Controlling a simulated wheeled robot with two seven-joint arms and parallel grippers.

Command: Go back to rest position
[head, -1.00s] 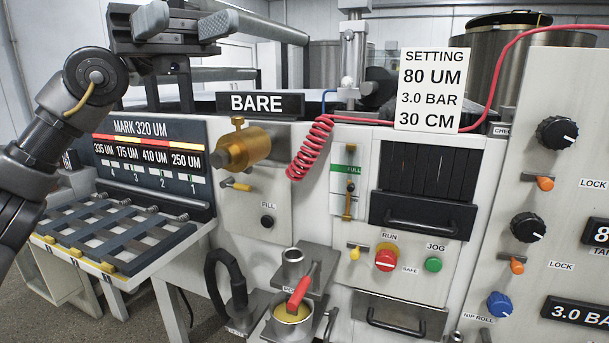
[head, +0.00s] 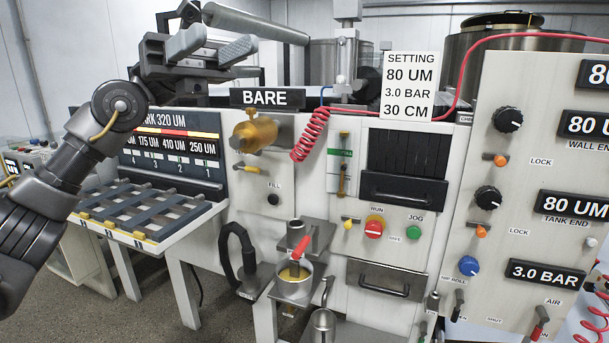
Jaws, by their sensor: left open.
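My left gripper (head: 222,38) is at the upper left of the head view, raised in front of the machine's back left part. Its two grey fingers point to the right and stand apart, with nothing seen between them. My left arm comes in from the left edge and covers part of the gauge board marked "320 UM" (head: 180,145). My right gripper is not in the picture.
The machine front carries a brass knob (head: 255,133), a red run button (head: 374,228) and a green jog button (head: 414,232). A red-handled cup (head: 294,283) stands on a low shelf. A slotted rack (head: 145,213) is at left. A control panel (head: 520,180) stands at right.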

